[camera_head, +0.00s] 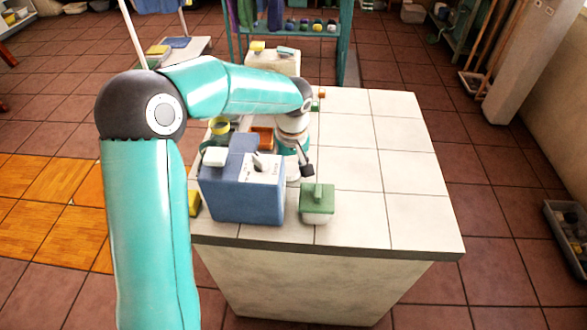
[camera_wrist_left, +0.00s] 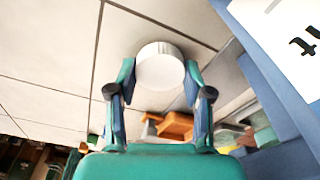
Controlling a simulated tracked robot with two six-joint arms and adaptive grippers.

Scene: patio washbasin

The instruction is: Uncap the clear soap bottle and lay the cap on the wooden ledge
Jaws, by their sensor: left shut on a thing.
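My left gripper (camera_head: 298,168) reaches down over the tiled counter, just right of the blue box. In the left wrist view its two fingers (camera_wrist_left: 160,80) are closed around a white round piece (camera_wrist_left: 160,66), which looks like the cap. I cannot tell whether a bottle is attached to it; no clear bottle body shows in either view. An orange-brown wooden piece (camera_head: 262,138) lies behind the blue box, and wood also shows in the left wrist view (camera_wrist_left: 176,125); I cannot tell if it is the ledge. My right gripper is not in view.
The blue box (camera_head: 240,195) with a white label stands at the counter's front left. A green-topped container (camera_head: 317,203) stands right of it, near the front edge. The counter's right side (camera_head: 385,170) is bare tile. Yellow and green items sit around the box.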

